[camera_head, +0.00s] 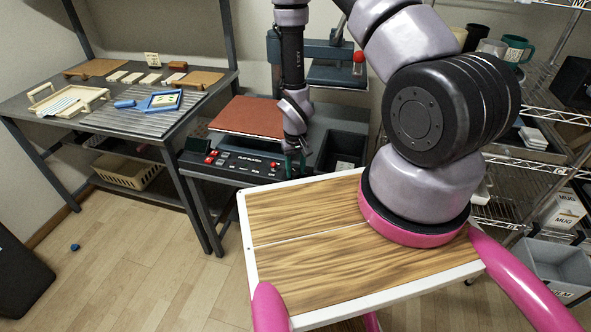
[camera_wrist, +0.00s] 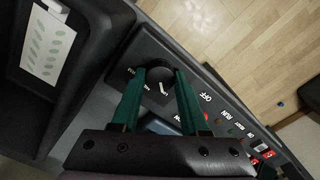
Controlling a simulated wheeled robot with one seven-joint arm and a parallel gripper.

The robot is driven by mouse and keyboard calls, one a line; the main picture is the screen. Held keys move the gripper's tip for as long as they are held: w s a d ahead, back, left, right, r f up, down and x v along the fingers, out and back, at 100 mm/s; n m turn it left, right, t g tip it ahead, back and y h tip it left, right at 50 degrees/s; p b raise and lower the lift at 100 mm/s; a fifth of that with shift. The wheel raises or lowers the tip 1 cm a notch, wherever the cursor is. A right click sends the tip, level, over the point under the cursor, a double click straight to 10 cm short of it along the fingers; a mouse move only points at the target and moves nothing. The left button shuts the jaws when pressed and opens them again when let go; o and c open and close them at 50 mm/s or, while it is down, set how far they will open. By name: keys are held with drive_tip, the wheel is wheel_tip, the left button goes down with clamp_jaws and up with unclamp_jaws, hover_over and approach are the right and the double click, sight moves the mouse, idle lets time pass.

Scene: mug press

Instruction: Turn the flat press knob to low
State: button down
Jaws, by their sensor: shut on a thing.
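The flat press (camera_head: 240,166) has a sloped black control panel with small labels and red parts along its front. Its black round knob (camera_wrist: 159,84) sits at the panel's end in the wrist view, with a short white pointer line and small white lettering around it. My gripper (camera_wrist: 160,73) has its two green fingers on either side of the knob, shut on it. In the head view my gripper (camera_head: 295,163) reaches down at the panel's right end, and the knob is hidden there. I cannot read which label the pointer meets.
A reddish pad (camera_head: 247,116) lies on the press bed. A dark bin (camera_head: 345,148) stands right of the panel; a white card (camera_wrist: 48,43) shows there in the wrist view. A workbench (camera_head: 130,115) with trays is at left, a wire shelf with mugs at right. Floor at left is mostly clear.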

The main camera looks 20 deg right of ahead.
sight(295, 171)
drive_tip(key=shift+c, duration=2.1)
unclamp_jaws()
wheel_tip(295, 171, up, 11)
drive_tip(key=shift+f, duration=0.1)
